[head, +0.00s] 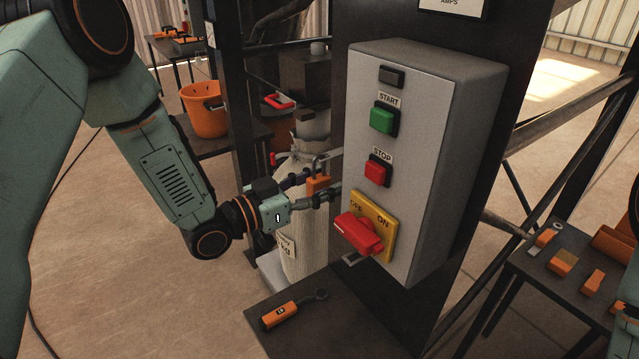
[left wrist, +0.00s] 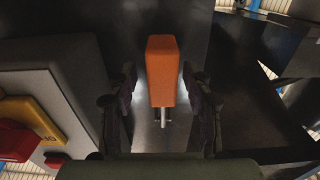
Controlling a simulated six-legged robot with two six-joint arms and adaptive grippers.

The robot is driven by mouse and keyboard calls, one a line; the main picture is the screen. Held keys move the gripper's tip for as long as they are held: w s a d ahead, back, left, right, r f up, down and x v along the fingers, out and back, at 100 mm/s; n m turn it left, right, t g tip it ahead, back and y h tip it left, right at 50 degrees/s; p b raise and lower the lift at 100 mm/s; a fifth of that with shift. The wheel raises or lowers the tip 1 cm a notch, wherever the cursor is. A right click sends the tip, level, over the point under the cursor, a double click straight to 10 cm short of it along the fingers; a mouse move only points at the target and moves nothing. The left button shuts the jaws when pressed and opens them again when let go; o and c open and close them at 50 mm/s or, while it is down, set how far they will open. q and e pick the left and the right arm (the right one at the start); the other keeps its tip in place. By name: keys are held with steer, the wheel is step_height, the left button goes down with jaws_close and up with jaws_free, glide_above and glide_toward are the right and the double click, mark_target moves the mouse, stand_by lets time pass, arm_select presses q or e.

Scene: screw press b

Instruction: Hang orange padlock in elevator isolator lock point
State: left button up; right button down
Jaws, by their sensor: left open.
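The orange padlock (head: 317,183) hangs upright beside the left side of the grey control box, by its shackle at a thin grey bar (head: 329,155). In the left wrist view, the padlock (left wrist: 162,70) sits between my fingers, with gaps on both sides. My left gripper (head: 322,187) is open around it; the fingers also show in the wrist view (left wrist: 162,95). The isolator is a red handle (head: 358,234) on a yellow plate (head: 384,222) marked OFF and ON. A small metal tab (head: 352,259) shows below it, likely the lock point. My right gripper is out of view.
The grey control box (head: 420,130) with start and stop buttons stands right of my left gripper. A dark table (head: 335,325) below holds an orange-and-black item (head: 280,315). A pale sack (head: 302,235) stands behind the gripper. A right-hand table (head: 520,285) holds several orange pieces.

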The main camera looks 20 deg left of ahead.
arm_select(q)
steer(key=shift+w+a+f, duration=0.1)
steer(key=shift+a+f, duration=0.05)
steer(key=shift+a, duration=0.05)
steer(key=shift+c, duration=1.2)
steer(key=shift+d, duration=0.15)
steer(key=c, duration=0.4)
jaws_close()
